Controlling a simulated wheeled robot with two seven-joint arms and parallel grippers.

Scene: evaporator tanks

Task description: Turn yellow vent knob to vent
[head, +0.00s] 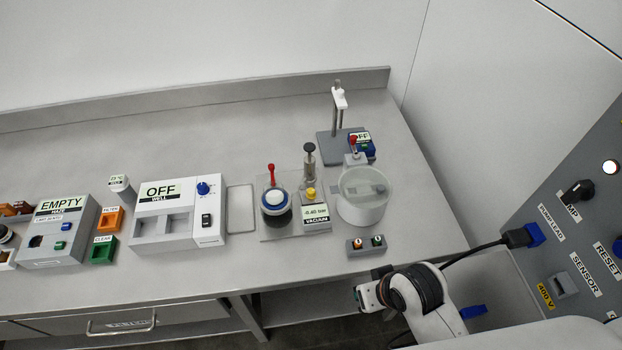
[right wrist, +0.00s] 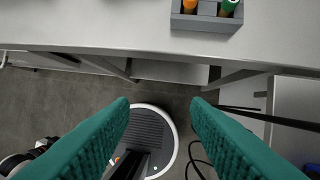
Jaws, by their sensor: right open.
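The yellow vent knob (head: 310,192) sits on the vacuum unit (head: 316,212), whose display reads -0.40 bar, near the middle of the head view. Beside the knob stands a clear cylinder with a black top (head: 309,150). My right gripper (head: 362,296) is low at the bench's front edge, to the right of and in front of the vacuum unit, clear of the knob. In the right wrist view its two green fingers (right wrist: 160,125) are spread wide with nothing between them. My left gripper is not in view.
A small grey holder (head: 366,247) with orange and green items stands at the bench edge, between my right gripper and a clear round tub (head: 362,196). A red-handled vessel (head: 274,196) stands left of the knob. A grey control panel (head: 580,240) is at the right.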

